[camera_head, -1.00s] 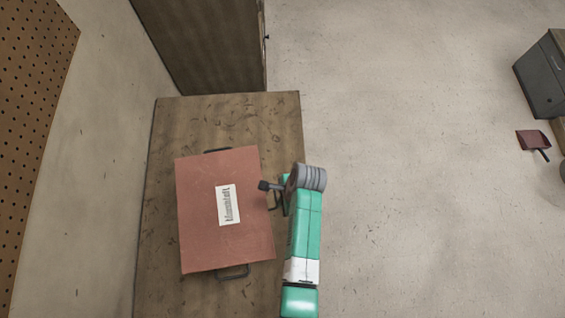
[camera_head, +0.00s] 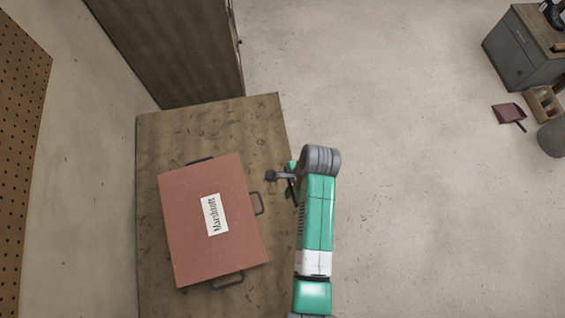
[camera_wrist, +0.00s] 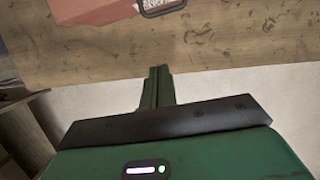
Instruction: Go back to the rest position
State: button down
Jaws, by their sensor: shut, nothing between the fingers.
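My gripper (camera_wrist: 158,72) is shut and empty in the wrist view, with its green fingers together. In the head view, my green arm reaches up along the right edge of the wooden table. The gripper itself is mostly hidden behind the arm's grey joint there. A flat reddish-brown case (camera_head: 199,238) with a white label (camera_head: 215,214) lies on the table, left of my arm and apart from it. Part of the case also shows at the top left of the wrist view (camera_wrist: 90,10).
The wooden table (camera_head: 160,140) has bare room above the case. A tall brown cabinet (camera_head: 170,50) stands beyond it, and a pegboard (camera_head: 22,100) is at far left. Open floor (camera_head: 400,150) lies to the right. A grey cabinet (camera_head: 510,60) and dustpan (camera_head: 508,112) are at far right.

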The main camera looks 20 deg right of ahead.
jog(key=shift+v, duration=0.8)
jog(key=w+r+n+t+h+p, duration=0.15)
jog(key=w+r+n+t, duration=0.3)
jog(key=w+r, duration=0.7)
jog(key=w+a+r+n+t+h, duration=0.15)
jog(key=r+t, duration=0.25)
jog(key=r, duration=0.8)
jog(key=w+a+r+n+t+h, duration=0.1)
jog(key=w+r+n+t, duration=0.25)
jog(key=r, duration=0.85)
jog(key=s+a+r+n+t+p, duration=0.1)
jog(key=s+a+r+n+t, duration=0.2)
jog(key=r, duration=0.8)
jog(key=s+a+r+n+t, duration=0.1)
jog(key=s+r+n+t, duration=0.2)
jog(key=r, duration=0.7)
jog(key=s+a+r+n+t+y, duration=0.1)
jog(key=s+a+r+n+t, duration=0.1)
jog(key=s+r+t, duration=0.5)
jog(key=s+a+r, duration=0.1)
jog(key=s+r, duration=0.2)
jog(key=r, duration=0.4)
jog(key=shift+p, duration=0.4)
jog(key=shift+s+r, duration=0.1)
